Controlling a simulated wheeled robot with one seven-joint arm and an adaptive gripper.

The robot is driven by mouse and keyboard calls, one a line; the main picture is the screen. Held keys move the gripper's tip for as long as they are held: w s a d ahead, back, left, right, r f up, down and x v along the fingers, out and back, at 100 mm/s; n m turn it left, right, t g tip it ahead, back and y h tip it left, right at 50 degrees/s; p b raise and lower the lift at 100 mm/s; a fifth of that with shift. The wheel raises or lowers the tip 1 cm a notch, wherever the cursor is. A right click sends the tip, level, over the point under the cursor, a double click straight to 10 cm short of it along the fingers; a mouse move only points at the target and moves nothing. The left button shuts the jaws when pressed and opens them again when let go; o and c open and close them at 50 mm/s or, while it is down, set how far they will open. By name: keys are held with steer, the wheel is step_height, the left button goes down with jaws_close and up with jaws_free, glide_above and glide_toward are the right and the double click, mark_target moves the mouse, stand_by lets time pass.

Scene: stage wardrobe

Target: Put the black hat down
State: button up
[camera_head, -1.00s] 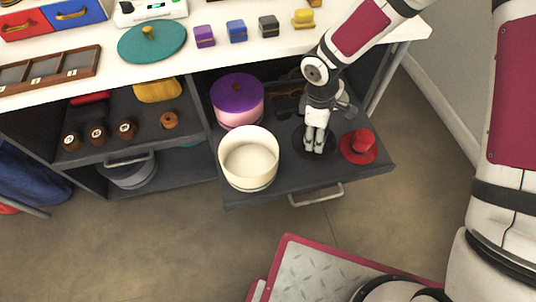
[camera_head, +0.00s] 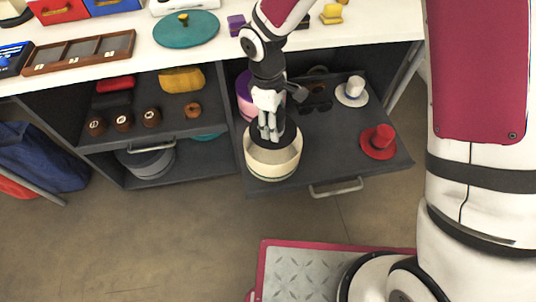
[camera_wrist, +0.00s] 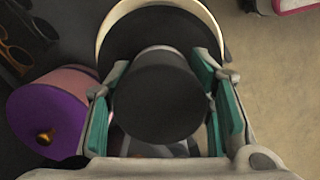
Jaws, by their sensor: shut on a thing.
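My gripper (camera_head: 268,130) is shut on the black hat (camera_wrist: 155,98), with its fingers on both sides of the crown. The hat's dark brim also shows around the fingers in the head view (camera_head: 290,137). It is over the open cream round box (camera_head: 272,172) on the pulled-out drawer. In the wrist view, the box's pale rim (camera_wrist: 104,32) curves around the far side of the brim. I cannot tell whether the brim is above the rim or just inside it.
A purple-lidded pink box (camera_wrist: 45,115) stands close beside the cream box. A red hat (camera_head: 379,141), a white hat (camera_head: 352,91) and dark glasses (camera_head: 316,96) are on the drawer (camera_head: 335,150). The drawer's right half has bare room.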

mark_target(275, 158)
step_height(275, 158, down, 14)
steer(key=b, duration=0.4)
steer(key=shift+r, duration=0.1)
steer(key=shift+b, duration=0.35)
steer(key=o, duration=1.1)
steer(key=shift+o, duration=0.2)
steer(key=r+p, duration=0.1)
steer(key=r, duration=0.3)
steer(key=a+r+p, duration=0.1)
steer(key=r+p, duration=0.1)
steer(key=r, duration=0.2)
steer(key=r+p, duration=0.1)
steer(key=r, duration=0.3)
steer(key=shift+w+a+p, duration=0.15)
steer(key=shift+w+p, duration=0.1)
steer(key=shift+p, duration=0.05)
